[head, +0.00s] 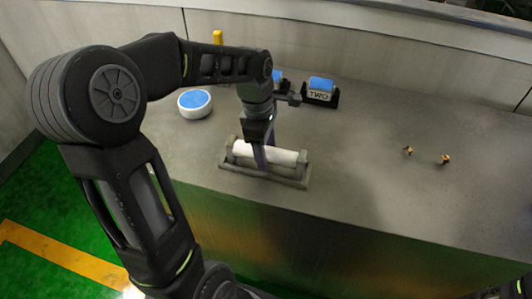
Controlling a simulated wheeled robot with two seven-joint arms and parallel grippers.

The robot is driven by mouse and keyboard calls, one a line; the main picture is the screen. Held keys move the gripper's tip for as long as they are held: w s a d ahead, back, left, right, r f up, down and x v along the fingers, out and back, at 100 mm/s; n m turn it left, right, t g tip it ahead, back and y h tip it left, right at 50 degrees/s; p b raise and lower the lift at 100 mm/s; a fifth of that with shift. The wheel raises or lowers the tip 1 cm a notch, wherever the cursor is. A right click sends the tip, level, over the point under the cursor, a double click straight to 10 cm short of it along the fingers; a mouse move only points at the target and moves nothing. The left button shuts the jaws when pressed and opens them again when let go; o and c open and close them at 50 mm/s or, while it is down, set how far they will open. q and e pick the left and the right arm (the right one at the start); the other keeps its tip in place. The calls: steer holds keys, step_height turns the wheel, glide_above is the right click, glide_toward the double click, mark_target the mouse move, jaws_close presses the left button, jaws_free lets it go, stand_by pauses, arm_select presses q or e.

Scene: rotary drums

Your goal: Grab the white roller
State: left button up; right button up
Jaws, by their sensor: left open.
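The white roller (284,156) lies sideways in a grey cradle (290,183) near the front edge of the grey counter. My left gripper (261,158) is open and points down at the roller's left half, with a finger in front of it. The gripper hides part of the roller, and I cannot tell whether it touches it. My right gripper is not in view.
A round white piece with a blue top (194,101) stands behind the roller at left. A block marked TWO (320,91) sits in a black holder, with another blue-topped piece beside it, partly hidden. Two small orange-and-black items (445,159) lie at right. The counter (370,200) between is clear.

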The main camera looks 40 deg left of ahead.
arm_select(q)
steer(key=shift+c, duration=0.2)
stand_by(0.4)
jaws_close()
stand_by(0.4)
stand_by(0.4)
